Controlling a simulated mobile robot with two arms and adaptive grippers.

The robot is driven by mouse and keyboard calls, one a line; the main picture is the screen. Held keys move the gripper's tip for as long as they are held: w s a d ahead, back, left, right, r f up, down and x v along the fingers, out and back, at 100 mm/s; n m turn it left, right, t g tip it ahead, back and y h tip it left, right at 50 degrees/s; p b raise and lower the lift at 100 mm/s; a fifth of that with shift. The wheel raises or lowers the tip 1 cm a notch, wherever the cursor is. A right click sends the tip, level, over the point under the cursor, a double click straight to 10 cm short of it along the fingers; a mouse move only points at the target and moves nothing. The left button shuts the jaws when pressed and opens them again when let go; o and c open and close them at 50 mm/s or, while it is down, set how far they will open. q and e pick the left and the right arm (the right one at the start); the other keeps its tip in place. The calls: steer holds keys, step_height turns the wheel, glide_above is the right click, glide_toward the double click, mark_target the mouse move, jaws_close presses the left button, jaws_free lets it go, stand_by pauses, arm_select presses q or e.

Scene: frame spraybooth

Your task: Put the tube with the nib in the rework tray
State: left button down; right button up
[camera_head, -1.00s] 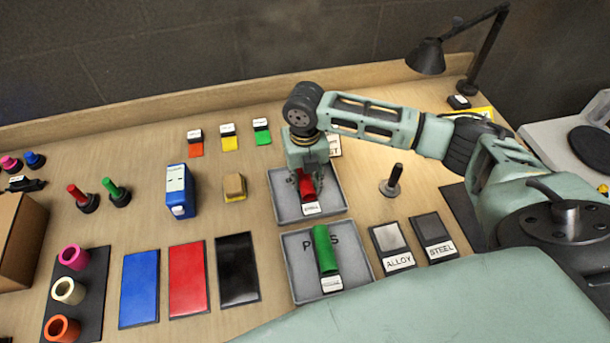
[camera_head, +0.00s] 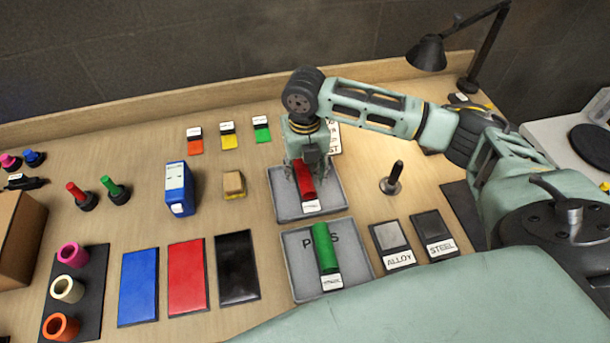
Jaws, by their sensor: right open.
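A red tube (camera_head: 305,188) with a white label lies in the upper grey tray (camera_head: 338,203). My right gripper (camera_head: 307,172) is open just above this tube, with its fingers on either side of the tube's far end. A green tube (camera_head: 325,250) with a white label lies in the lower grey tray (camera_head: 293,263), whose lettering is partly covered by the tube. The upper tray's lettering is hidden. I cannot make out a nib on either tube. My left gripper is not in view.
Blue, red and black panels (camera_head: 238,268) lie left of the trays. The ALLOY (camera_head: 389,237) and STEEL (camera_head: 432,226) blocks and an upright dark peg (camera_head: 394,178) stand to the right. A blue box (camera_head: 179,188) and tan block (camera_head: 234,184) stand left of the upper tray.

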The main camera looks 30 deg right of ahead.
mark_target(305, 176)
step_height(305, 176, up, 10)
steer(key=b, duration=0.1)
steer(key=shift+f, duration=0.25)
steer(key=shift+f, duration=0.15)
